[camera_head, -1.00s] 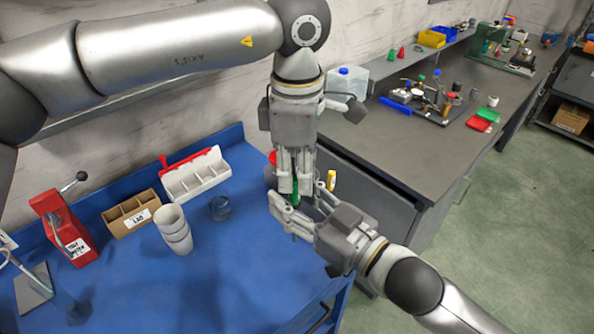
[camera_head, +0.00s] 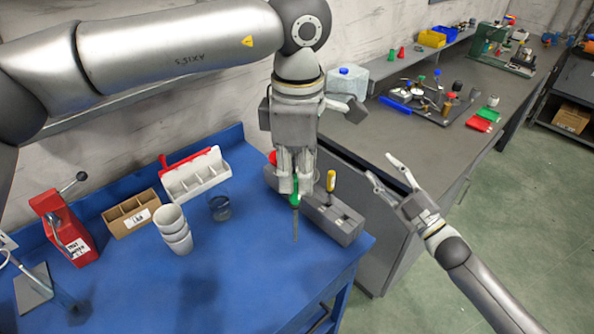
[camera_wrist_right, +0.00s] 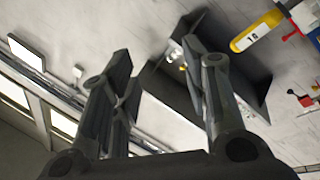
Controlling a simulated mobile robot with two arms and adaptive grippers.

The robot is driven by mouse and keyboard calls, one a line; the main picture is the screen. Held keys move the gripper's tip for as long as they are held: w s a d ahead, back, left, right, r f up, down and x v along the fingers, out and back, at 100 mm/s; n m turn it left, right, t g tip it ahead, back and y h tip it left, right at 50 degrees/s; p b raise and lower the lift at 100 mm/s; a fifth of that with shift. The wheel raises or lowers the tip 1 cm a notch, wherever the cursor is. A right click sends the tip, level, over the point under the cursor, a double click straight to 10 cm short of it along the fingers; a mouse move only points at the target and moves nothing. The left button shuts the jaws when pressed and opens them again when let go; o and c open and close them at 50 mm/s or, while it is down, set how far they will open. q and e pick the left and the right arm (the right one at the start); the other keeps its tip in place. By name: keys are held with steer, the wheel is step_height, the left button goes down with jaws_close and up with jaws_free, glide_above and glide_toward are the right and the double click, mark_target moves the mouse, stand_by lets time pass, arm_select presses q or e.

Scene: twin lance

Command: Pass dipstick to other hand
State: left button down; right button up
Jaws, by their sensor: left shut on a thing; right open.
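The dipstick (camera_head: 295,222) has a green handle and a thin shaft that points down. My left gripper (camera_head: 294,190) is shut on its green handle and holds it over the right part of the blue table, beside a grey holder. Whether the tip touches the table I cannot tell. My right gripper (camera_head: 385,168) is open and empty, well to the right of the dipstick, with its fingers spread toward the upper left. The right wrist view shows its open fingers (camera_wrist_right: 165,90) with nothing between them and no dipstick.
The grey holder (camera_head: 336,222), with a yellow-handled tool (camera_head: 331,180), stands near the table's right edge. A glass (camera_head: 220,208), stacked white cups (camera_head: 172,224), a cardboard box (camera_head: 131,213) and a red-and-white tray (camera_head: 196,175) stand left on the blue table (camera_head: 240,290). A grey bench is behind.

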steer(key=d+n+t, duration=0.1)
steer(key=d, duration=0.4)
steer(key=d+f+m+g+h, duration=0.25)
steer(key=f+m+h, duration=0.2)
steer(key=f, duration=0.95)
steer(key=s+f+m+g+h, duration=0.2)
steer(key=s+f, duration=0.2)
steer(key=f, duration=0.4)
steer(key=s+d+f+m+g+h, duration=0.1)
steer(key=s+f, duration=0.3)
steer(key=f, duration=0.4)
steer(key=s+f+m+g+h, duration=0.2)
steer(key=s+f, duration=0.2)
steer(key=f, duration=0.4)
steer(key=s+a+f+m+g, duration=0.25)
steer(key=s+f+g, duration=0.35)
steer(key=s+f, duration=1)
steer(key=s+a+f+g, duration=0.1)
steer(key=s+a+f, duration=0.1)
steer(key=s, duration=0.5)
steer(key=s+a+f+m+g, duration=0.1)
steer(key=s+a+f+g, duration=0.1)
steer(key=s, duration=0.6)
steer(key=s+a+f+g, duration=0.2)
steer(key=s+a, duration=0.1)
steer(key=s, duration=0.5)
steer(key=shift+s+a+f, duration=0.2)
steer(key=shift+a+f, duration=0.05)
steer(key=shift+h, duration=0.25)
